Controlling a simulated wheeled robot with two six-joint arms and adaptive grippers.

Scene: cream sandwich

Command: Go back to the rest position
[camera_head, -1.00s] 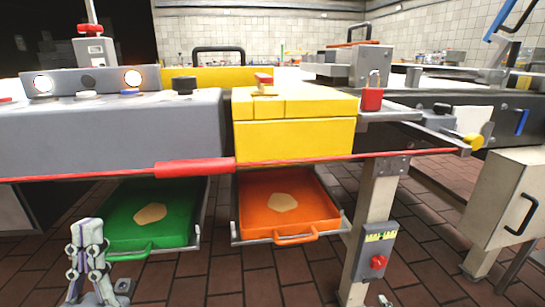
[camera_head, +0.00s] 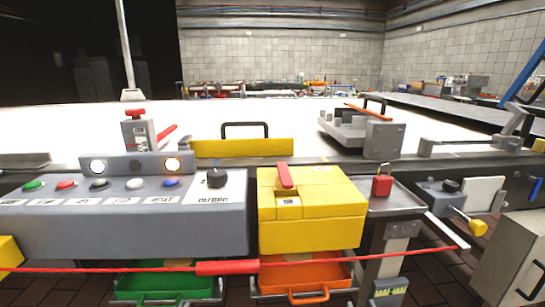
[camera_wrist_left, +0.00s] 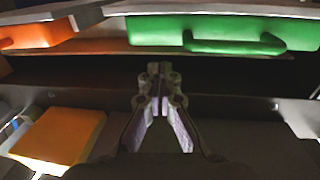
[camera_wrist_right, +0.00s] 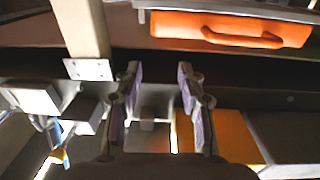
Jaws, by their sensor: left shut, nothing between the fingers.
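My left gripper (camera_wrist_left: 157,72) shows only in the left wrist view, with its fingertips together and nothing between them. A green tray (camera_wrist_left: 215,30) and an orange tray (camera_wrist_left: 85,30) lie beyond its tips, apart from it. My right gripper (camera_wrist_right: 160,70) shows only in the right wrist view, with its fingers apart and no object seen between them. An orange tray (camera_wrist_right: 240,32) lies past its tips. Neither gripper shows in the head view.
A grey control panel (camera_head: 110,222) with coloured buttons and a yellow box (camera_head: 310,215) stand in front. A red rope with a thick red sleeve (camera_head: 227,268) crosses before them. Below are a green tray (camera_head: 165,299) and an orange tray (camera_head: 335,273). A red padlock (camera_head: 382,186) stands right.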

